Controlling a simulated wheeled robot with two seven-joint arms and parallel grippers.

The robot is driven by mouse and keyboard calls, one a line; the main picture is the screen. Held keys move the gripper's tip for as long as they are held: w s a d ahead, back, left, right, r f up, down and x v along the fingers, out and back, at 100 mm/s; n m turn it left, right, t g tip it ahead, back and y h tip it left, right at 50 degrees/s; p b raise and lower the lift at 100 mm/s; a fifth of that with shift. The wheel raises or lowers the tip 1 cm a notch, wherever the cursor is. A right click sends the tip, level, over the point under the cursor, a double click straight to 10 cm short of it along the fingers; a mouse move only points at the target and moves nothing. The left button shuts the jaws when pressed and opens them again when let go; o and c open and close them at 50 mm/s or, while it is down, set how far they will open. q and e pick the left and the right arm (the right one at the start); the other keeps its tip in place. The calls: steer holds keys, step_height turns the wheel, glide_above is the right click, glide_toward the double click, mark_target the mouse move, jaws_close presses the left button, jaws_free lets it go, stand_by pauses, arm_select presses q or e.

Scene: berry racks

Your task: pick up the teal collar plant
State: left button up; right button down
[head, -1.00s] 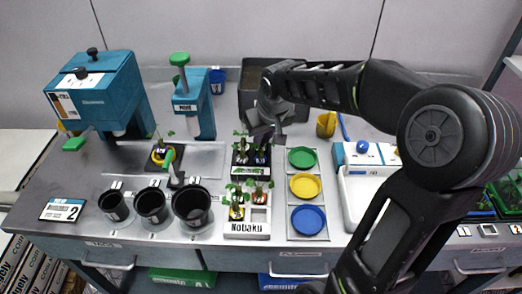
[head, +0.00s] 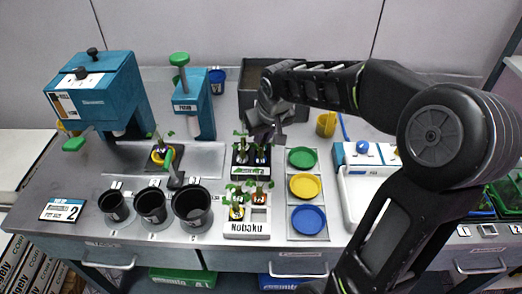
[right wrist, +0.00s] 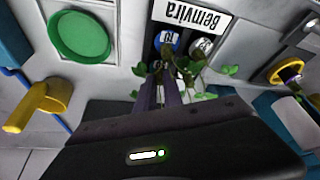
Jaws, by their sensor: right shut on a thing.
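A plant with a bluish collar (right wrist: 168,38) stands in the black rack (right wrist: 158,14) labelled Bemvira, which also shows in the head view (head: 237,172). I cannot tell for sure whether that collar is teal. My right gripper (right wrist: 160,88) is shut on this plant's stem, above the collar; it also shows in the head view (head: 264,138). Leaves partly hide the grip. A second plant with a pale collar (right wrist: 203,46) stands beside it in the same rack. My left gripper is not in view.
A white rack (head: 246,228) labelled Nobaku holds more plants in front. Green (head: 301,157), yellow (head: 305,186) and blue (head: 308,220) dishes lie to the right. Several black cups (head: 150,205) and a plant with a yellow collar (head: 161,155) stand to the left.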

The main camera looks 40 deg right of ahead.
step_height(320, 180, up, 10)
stand_by(0.7)
stand_by(0.5)
